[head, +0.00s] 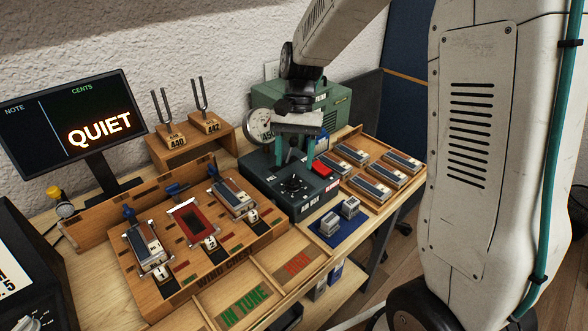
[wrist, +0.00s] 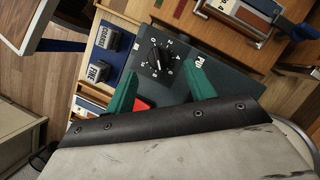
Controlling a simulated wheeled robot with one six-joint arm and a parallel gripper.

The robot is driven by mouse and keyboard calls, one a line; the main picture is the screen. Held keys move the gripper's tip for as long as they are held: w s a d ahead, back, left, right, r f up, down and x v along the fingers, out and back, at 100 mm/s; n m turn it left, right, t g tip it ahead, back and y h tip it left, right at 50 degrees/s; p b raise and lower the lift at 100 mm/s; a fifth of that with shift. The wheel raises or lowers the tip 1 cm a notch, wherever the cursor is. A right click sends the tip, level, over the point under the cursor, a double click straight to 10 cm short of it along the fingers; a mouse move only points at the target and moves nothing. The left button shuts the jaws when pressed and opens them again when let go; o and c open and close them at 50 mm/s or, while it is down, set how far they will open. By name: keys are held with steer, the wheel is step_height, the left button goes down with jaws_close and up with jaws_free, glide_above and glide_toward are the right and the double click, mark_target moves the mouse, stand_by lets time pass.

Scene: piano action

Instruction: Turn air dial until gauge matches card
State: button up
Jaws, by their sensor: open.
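The black air dial (head: 293,185) sits on top of a dark pump box (head: 262,177). In the wrist view the dial (wrist: 155,59) has a pointer knob ringed by white numbers. A round white gauge (head: 259,121) stands behind the box, partly hidden by my arm. A small pale card (head: 267,137) at the gauge seems to read 450; the gauge needle is too small to read. My gripper (head: 292,158) is open and empty above the dial. In the wrist view its teal fingers (wrist: 160,72) stand either side of the dial, apart from it.
A red button (head: 321,168) is on the box near the dial. Two grey weights (head: 340,217) sit on a blue mat in front. A wooden tray of blocks (head: 381,170) is right, the wind chest (head: 205,235) left. A monitor (head: 77,122) reads QUIET. Tuning forks (head: 168,112) stand behind.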

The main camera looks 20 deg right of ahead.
steer(key=v, duration=0.3)
steer(key=shift+w+r, duration=0.15)
steer(key=shift+r, duration=0.05)
stand_by(0.3)
steer(key=s+d+r+n+t+h, duration=0.1)
steer(key=s+r+n+t, duration=0.1)
steer(key=s, duration=1)
steer(key=s+d+r+n+t+h, duration=0.1)
steer(key=s+r+n+t, duration=0.2)
steer(key=s, duration=1)
steer(key=shift+s+r+n+h, duration=0.25)
steer(key=shift+r+n, duration=0.65)
steer(key=shift+r, duration=0.6)
stand_by(1.6)
